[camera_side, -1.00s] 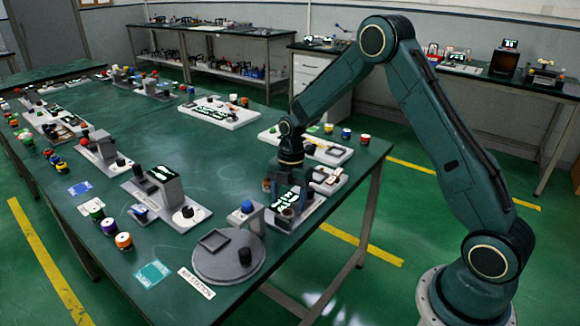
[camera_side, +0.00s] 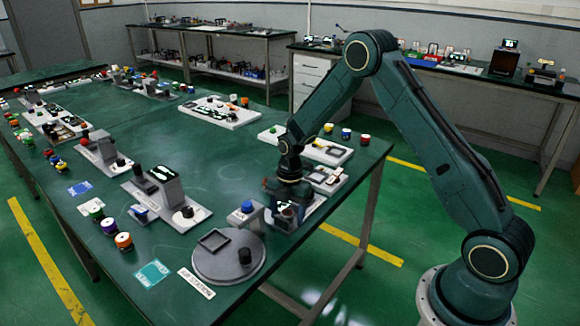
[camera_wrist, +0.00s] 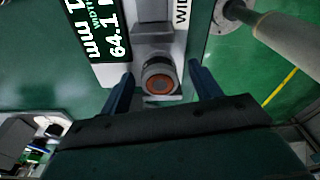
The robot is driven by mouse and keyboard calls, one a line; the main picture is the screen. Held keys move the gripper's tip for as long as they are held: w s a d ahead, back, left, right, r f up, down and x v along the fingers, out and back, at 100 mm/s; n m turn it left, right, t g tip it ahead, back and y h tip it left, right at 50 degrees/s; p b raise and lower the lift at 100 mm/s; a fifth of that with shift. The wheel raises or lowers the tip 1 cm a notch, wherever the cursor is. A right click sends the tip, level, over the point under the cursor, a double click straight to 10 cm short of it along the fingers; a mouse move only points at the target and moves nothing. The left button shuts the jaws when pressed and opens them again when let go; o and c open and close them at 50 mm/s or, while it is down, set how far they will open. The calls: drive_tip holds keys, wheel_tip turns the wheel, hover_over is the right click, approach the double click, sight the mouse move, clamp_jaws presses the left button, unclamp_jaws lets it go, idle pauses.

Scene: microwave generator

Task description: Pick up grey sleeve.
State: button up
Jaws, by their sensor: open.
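A short round part with a grey outer ring and an orange-brown centre (camera_wrist: 161,80) shows in the wrist view. It looks like the grey sleeve and sits at the end of a grey fixture. My gripper (camera_wrist: 162,90) is open, with one blue finger on each side of it and visible gaps between. In the side view my gripper (camera_side: 286,208) is low over the gauge station at the table's near right edge. The sleeve is not clear there behind the gripper. I cannot tell how deep the fingers reach.
A lit width display (camera_wrist: 97,35) stands close to the left of the part in the wrist view. A round grey turntable (camera_side: 228,262) with a black knob stands in front of the gripper. A light tray (camera_side: 328,178) lies behind it. The table's right edge is close.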

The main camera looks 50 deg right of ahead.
sight(287, 213)
drive_tip(key=c, duration=1.1)
drive_tip(key=shift+r, duration=0.15)
wheel_tip(287, 213, up, 20)
idle(0.5)
